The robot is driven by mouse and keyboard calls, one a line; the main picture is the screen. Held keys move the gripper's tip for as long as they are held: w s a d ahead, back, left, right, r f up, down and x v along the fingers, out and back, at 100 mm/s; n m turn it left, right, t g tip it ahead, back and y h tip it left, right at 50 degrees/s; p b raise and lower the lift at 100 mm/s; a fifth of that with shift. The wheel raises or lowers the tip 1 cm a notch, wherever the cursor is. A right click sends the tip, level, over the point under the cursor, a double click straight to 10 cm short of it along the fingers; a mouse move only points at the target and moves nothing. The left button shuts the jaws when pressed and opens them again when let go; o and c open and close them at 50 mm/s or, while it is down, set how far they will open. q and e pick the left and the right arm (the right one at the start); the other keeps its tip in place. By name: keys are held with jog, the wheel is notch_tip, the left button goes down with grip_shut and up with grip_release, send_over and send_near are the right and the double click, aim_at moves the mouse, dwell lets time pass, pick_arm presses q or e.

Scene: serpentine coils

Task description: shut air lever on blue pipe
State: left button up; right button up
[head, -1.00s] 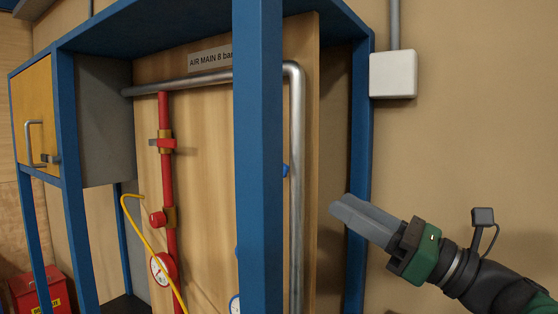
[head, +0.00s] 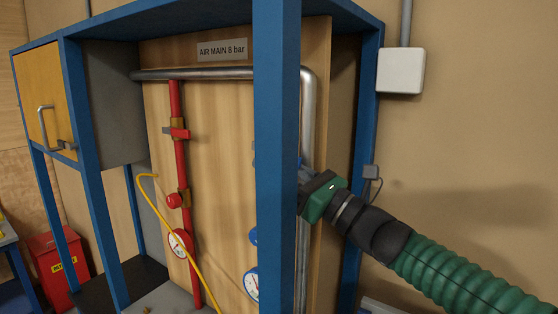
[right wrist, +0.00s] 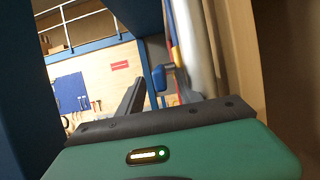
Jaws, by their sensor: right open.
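The blue pipe is mostly hidden behind the blue front post of the frame in the head view. In the right wrist view a blue handle (right wrist: 160,78) stands ahead of my gripper, beside the grey metal pipe. My right gripper (head: 303,184) is at the post's right side in the head view, its fingertips partly hidden by the post. It is open, with a dark finger left of the blue handle in the wrist view; contact cannot be told. My left gripper is not in view.
The blue front post (head: 277,120) stands close beside my right gripper. A red pipe (head: 181,150) with a red lever (head: 177,133) is to the left. A yellow hose (head: 180,250) hangs there. A blue-rimmed gauge (head: 251,283) is low by the post. A white box (head: 400,71) is on the wall.

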jog(key=shift+s+r, duration=0.25)
jog(key=shift+s, duration=0.2)
jog(key=shift+c, duration=2.4)
jog(key=shift+w+d+f, duration=0.25)
jog(key=shift+w+d, duration=0.3)
jog(key=shift+d, duration=0.3)
grip_shut()
jog(key=shift+s+a+r, duration=0.1)
jog(key=shift+s+a, duration=0.1)
jog(key=shift+a, duration=0.1)
jog(key=shift+d, duration=0.1)
